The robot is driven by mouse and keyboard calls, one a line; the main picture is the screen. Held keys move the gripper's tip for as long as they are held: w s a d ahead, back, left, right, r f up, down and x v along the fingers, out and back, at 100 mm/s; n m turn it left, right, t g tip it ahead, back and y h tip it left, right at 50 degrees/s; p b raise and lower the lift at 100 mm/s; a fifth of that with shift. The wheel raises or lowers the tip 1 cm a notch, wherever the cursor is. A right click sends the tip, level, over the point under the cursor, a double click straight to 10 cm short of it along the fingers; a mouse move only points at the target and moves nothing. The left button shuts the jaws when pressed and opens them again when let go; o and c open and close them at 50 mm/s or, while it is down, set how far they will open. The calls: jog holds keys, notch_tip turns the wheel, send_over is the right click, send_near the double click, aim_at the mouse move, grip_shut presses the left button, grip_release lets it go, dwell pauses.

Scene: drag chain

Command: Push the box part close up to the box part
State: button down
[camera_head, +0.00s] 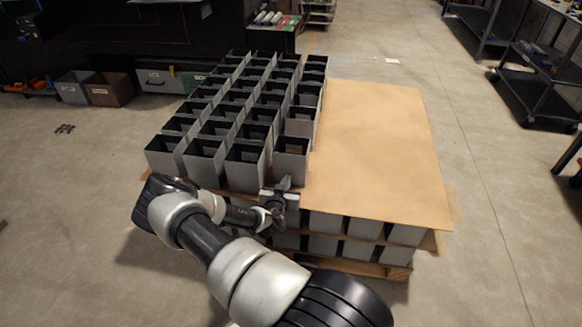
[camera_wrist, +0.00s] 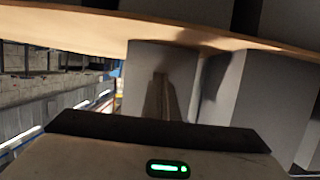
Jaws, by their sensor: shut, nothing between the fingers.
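Grey open-topped box parts stand in rows on a cardboard sheet on the left of the stack in the head view. The front right box part (camera_head: 291,170) is closest to my gripper (camera_head: 284,183). Another box part (camera_head: 246,175) stands on its left in the front row. My gripper is shut and empty, low at the front of the stack, just below and in front of that front right box. I cannot tell whether it touches. In the wrist view the fingers (camera_wrist: 160,94) show against a grey box face (camera_wrist: 185,60).
A bare brown cardboard sheet (camera_head: 375,150) covers the right half of the stack. Lower boxes (camera_head: 325,222) sit under it on a wooden pallet (camera_head: 398,272). Shelves (camera_head: 545,75) stand at the right, and bins (camera_head: 110,90) at the back left.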

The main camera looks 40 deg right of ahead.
aim_at(291, 168)
jog(key=shift+w+d, duration=1.2)
jog(key=shift+d, duration=0.25)
jog(key=shift+w+d, duration=1.25)
jog(key=shift+d, duration=0.15)
jog(key=shift+w+d, duration=1.2)
jog(key=shift+d, duration=0.25)
jog(key=shift+w+d+r, duration=0.7)
jog(key=shift+r, duration=0.15)
jog(key=shift+s+a, duration=0.1)
jog(key=shift+s, duration=0.1)
jog(key=shift+s+a, duration=0.1)
jog(key=shift+s+a+f+p, duration=0.45)
jog(key=shift+f+p, duration=0.1)
jog(key=shift+p, duration=0.35)
jog(key=shift+s+a+f+p, duration=0.15)
jog(key=shift+s+a+p, duration=0.25)
jog(key=shift+s+a, duration=0.35)
jog(key=shift+s+a+f+p, duration=0.1)
jog(key=shift+s+a+p, duration=0.25)
jog(key=shift+s+a, duration=0.35)
jog(key=shift+w+a, duration=0.1)
jog(key=shift+a, duration=0.15)
